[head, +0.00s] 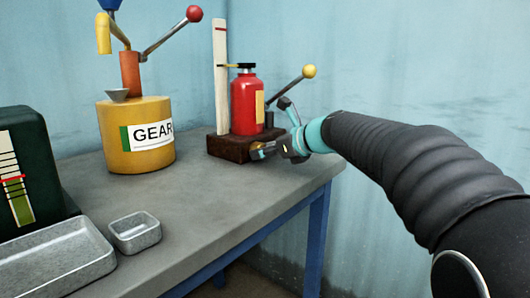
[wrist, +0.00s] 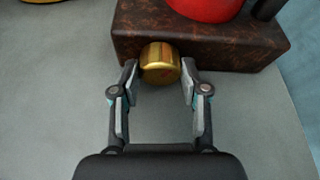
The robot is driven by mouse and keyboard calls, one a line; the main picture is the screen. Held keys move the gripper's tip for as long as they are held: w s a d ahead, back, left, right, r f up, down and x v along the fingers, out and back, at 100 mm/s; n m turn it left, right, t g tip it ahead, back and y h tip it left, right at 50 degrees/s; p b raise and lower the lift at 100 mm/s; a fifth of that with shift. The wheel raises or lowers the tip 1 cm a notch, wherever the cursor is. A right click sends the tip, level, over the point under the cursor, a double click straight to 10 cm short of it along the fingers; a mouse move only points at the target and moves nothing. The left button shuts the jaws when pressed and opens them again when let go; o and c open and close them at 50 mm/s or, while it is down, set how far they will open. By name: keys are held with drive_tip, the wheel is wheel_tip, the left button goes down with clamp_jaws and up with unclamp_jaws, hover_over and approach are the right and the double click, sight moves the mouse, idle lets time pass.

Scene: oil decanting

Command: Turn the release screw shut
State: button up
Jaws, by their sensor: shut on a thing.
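A red bottle jack (head: 245,103) stands on a dark brown base block (head: 231,147) near the table's right end. The wrist view shows the base block (wrist: 140,35) with the red body (wrist: 205,8) on top. A brass round release screw (wrist: 160,63) sticks out of the block's front face. My gripper (wrist: 160,75) has one finger on each side of the screw's knob and is shut on it. In the head view my gripper (head: 262,151) is at the block's front right, and the screw is mostly hidden there.
A yellow gear oil can (head: 118,150) with a pump stands left of the jack. A lever with a yellow ball (head: 309,71) rises behind my gripper. A white marked board (head: 221,80) stands behind the jack. Grey trays (head: 60,258) (head: 135,232) and a green container (head: 40,165) are at left.

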drive_tip(key=n+b, duration=0.1)
drive_tip(key=n+t+b, duration=0.1)
drive_tip(key=shift+s+a+f+h+b, duration=0.1)
drive_tip(key=shift+s+f+h+b, duration=0.1)
drive_tip(key=shift+h+b, duration=0.15)
drive_tip(key=shift+n+t+h+b, duration=0.25)
drive_tip(key=shift+n+t+b, duration=0.25)
drive_tip(key=shift+n+b, duration=0.2)
drive_tip(key=shift+r, duration=0.1)
drive_tip(key=o, duration=1.1)
drive_tip(key=shift+o, duration=0.2)
drive_tip(key=shift+v, duration=4)
drive_tip(key=shift+a, duration=0.1)
